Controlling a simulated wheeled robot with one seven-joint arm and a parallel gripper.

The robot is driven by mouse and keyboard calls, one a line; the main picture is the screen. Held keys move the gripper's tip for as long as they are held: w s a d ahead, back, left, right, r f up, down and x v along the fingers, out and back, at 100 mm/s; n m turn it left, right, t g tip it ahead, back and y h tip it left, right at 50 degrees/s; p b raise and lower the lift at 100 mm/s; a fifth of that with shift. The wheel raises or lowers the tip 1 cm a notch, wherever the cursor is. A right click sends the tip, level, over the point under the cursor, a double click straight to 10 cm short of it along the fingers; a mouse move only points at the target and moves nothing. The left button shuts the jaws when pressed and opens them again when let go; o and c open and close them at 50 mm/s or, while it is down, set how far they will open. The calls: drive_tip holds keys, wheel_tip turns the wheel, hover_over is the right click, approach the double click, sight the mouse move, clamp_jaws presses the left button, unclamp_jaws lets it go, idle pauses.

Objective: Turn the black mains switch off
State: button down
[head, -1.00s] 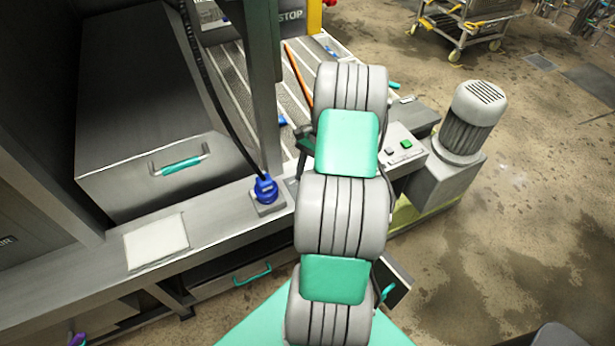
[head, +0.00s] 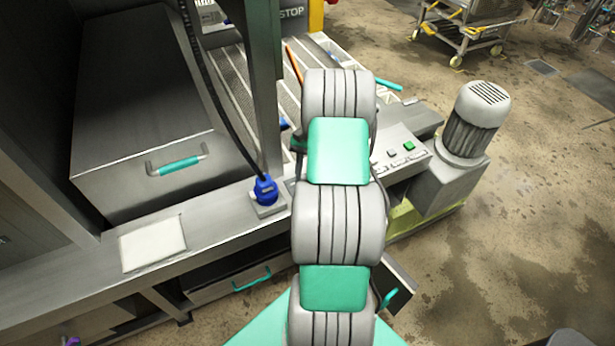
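I cannot make out the black mains switch in the head view. A grey control panel (head: 420,158) shows to the right of my arm, with a green button (head: 409,146), a pale grey button (head: 391,153) and a row of small marks or controls along its front edge. The panel's left part is hidden behind my arm. My gripper is not visible; my grey and green arm links cover that area, so whether it is open or shut does not show.
A blue plug (head: 265,190) with a black cable stands on the steel ledge left of my arm. A steel box (head: 150,120) with a green handle is at the left. A motor (head: 475,120) stands right of the panel. The floor at the right is largely clear.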

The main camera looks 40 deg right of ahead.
drive_tip(key=c, duration=0.9)
unclamp_jaws()
drive_tip(key=p+v, duration=0.1)
drive_tip(key=v, duration=0.7)
